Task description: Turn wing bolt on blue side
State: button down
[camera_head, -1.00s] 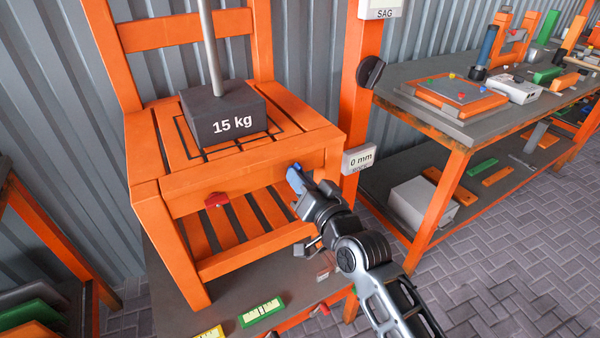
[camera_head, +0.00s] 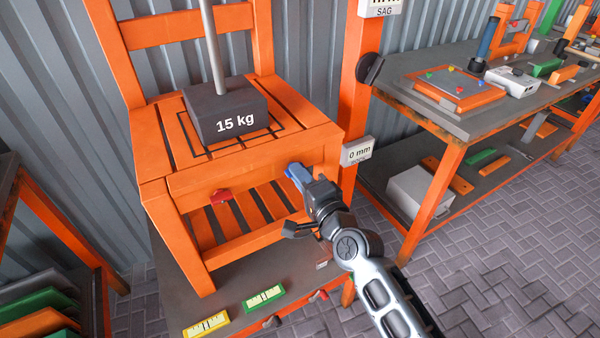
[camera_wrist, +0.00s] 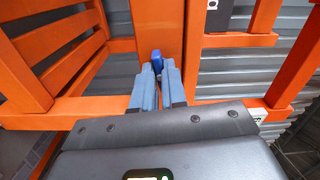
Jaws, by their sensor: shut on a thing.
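An orange slatted chair (camera_head: 185,190) stands on a low dark platform (camera_head: 245,300). A red wing bolt (camera_head: 222,195) sits on the left part of its front rail. In the wrist view a blue piece (camera_wrist: 157,62), seemingly the blue wing bolt, shows between my gripper's fingers (camera_wrist: 157,72) against the orange wood. In the head view my gripper (camera_head: 297,174) is at the right part of the chair's front rail, with its blue fingertips against it. The fingers are closed on the blue wing bolt, which they mostly hide in the head view.
A black 15 kg weight (camera_head: 225,110) with a rod rests on the seat. A "0 mm" display (camera_head: 358,152) is on the orange post just right of my gripper. Yellow (camera_head: 207,325) and green (camera_head: 263,298) level-like blocks lie in front. A workbench (camera_head: 440,115) stands right.

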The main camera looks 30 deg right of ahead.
jog(key=shift+m, duration=0.6)
jog(key=c, duration=1.2)
grip_release()
jog(key=s+b, duration=0.1)
jog(key=s, duration=0.6)
jog(key=shift+s+a, duration=0.3)
jog(key=shift+s, duration=0.1)
